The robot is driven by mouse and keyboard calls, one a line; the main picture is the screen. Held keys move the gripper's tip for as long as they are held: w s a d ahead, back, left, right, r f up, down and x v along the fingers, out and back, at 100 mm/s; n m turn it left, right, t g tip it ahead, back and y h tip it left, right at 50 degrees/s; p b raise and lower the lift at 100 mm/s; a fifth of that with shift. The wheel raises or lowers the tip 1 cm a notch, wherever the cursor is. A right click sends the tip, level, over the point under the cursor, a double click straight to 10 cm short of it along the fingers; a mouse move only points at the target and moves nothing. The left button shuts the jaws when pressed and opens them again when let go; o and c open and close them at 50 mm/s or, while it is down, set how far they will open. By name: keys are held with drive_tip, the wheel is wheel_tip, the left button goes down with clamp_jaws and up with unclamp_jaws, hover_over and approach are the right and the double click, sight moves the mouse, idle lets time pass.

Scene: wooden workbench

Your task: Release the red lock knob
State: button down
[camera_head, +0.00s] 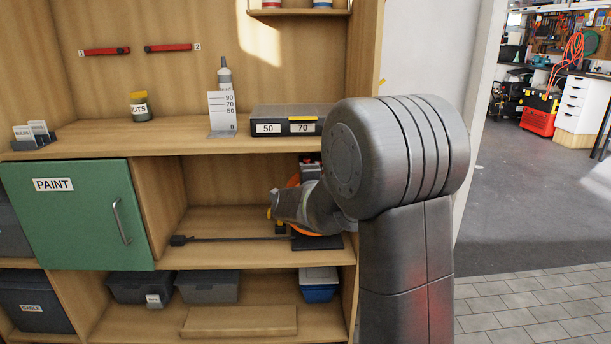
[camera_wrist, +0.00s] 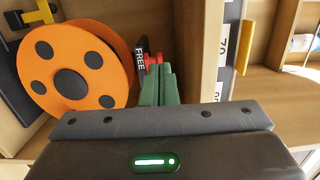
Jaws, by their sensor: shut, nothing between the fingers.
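In the wrist view the red lock knob (camera_wrist: 154,60) sits beside a black plate marked FREE (camera_wrist: 140,60), right of an orange wheel (camera_wrist: 88,62) with dark round spots. My gripper (camera_wrist: 160,72) has its green fingers together, with the tips at the knob. They are not around it, and I cannot tell whether they touch it. The fingers partly cover the knob. In the head view my arm hides the fingers and most of the wheel; only an orange edge (camera_head: 293,181) shows in the middle shelf bay.
A black box labelled 50 and 70 (camera_head: 262,115) stands on the shelf above. A dark rod (camera_head: 225,239) lies along the middle shelf, left of the wheel. A green PAINT door (camera_head: 75,222) closes the bay at left. A yellow part (camera_wrist: 36,16) is beyond the wheel.

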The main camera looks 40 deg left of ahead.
drive_tip(key=s+p, duration=0.1)
drive_tip(key=s, duration=0.7)
drive_tip(key=shift+d, duration=0.3)
drive_tip(key=shift+w, duration=0.1)
